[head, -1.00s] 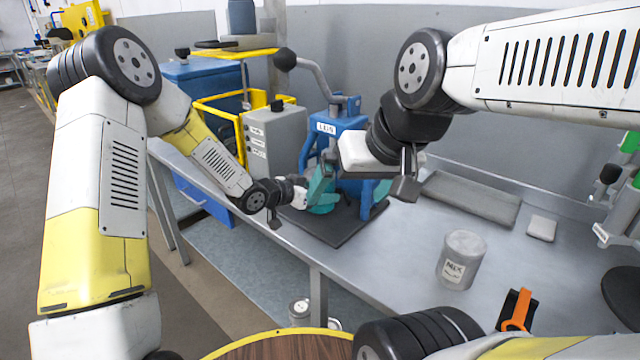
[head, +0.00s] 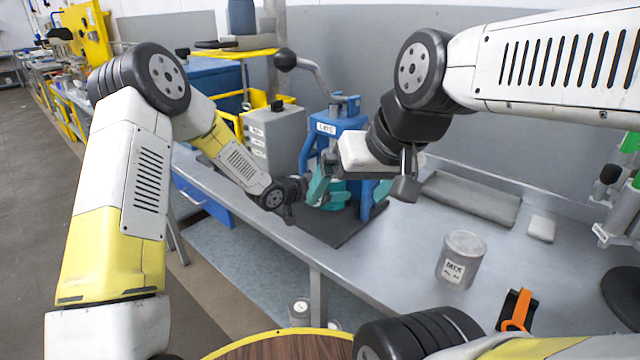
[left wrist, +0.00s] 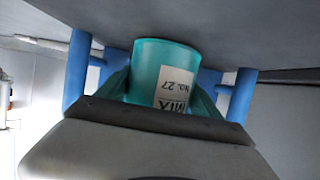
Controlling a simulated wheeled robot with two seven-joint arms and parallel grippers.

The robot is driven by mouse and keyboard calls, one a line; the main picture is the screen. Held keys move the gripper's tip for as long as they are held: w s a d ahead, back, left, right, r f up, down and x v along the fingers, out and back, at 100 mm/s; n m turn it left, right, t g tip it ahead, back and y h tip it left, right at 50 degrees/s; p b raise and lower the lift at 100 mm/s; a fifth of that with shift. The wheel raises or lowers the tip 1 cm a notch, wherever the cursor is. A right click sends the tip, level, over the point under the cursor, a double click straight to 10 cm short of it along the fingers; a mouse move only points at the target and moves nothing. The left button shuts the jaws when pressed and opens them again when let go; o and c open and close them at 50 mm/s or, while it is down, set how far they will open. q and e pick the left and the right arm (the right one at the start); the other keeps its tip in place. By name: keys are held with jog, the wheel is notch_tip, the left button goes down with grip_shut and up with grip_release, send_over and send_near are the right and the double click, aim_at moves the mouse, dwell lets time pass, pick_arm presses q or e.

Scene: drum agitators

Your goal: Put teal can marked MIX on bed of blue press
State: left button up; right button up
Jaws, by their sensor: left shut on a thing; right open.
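The teal can (head: 338,196) is between the legs of the blue press (head: 340,127), low over its dark base; the right gripper partly covers this area. My left gripper (head: 312,192) is shut on the can. In the left wrist view the can (left wrist: 160,68) shows a white label reading MIX No. 27, upside down, between two blue posts (left wrist: 77,72). Its end is close to a flat grey surface (left wrist: 190,18); I cannot tell whether they touch. My right gripper (head: 405,180) is open and empty in front of the press.
A grey can (head: 461,262) with a similar label stands on the metal bench (head: 400,265). A grey control box (head: 272,140) is left of the press. A grey pad (head: 472,197) and small block (head: 541,228) lie to the right. The press lever (head: 310,75) rises above.

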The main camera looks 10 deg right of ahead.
pick_arm(q)
jog(key=o, duration=1.9)
jog(key=shift+f, duration=0.15)
jog(key=shift+s+a+r, duration=0.1)
jog(key=shift+a+r, duration=0.15)
jog(key=v, duration=1.1)
jog(key=shift+s+a+r, duration=0.15)
jog(key=shift+r, duration=0.05)
jog(key=s+a+r+n+t+y, duration=0.1)
jog(key=s+a+r+n+y, duration=0.35)
jog(key=a, duration=0.55)
jog(key=s+a+r+n+t+y, duration=0.1)
jog(key=s+a+r+n+y, duration=0.15)
jog(key=a+r+y, duration=0.45)
jog(key=s+a+r+n+g, duration=0.1)
jog(key=s+a, duration=0.1)
jog(key=s, duration=0.4)
jog(key=s+a+r+n+g+h, duration=0.1)
jog(key=s+a+r, duration=0.1)
jog(key=s, duration=0.5)
jog(key=s+a+r+n+g+h, duration=0.1)
jog(key=s+a, duration=0.1)
jog(key=s, duration=0.5)
jog(key=shift+s+a+r+n, duration=0.1)
jog(key=shift+a+r+n, duration=0.15)
jog(key=shift+a+n, duration=0.15)
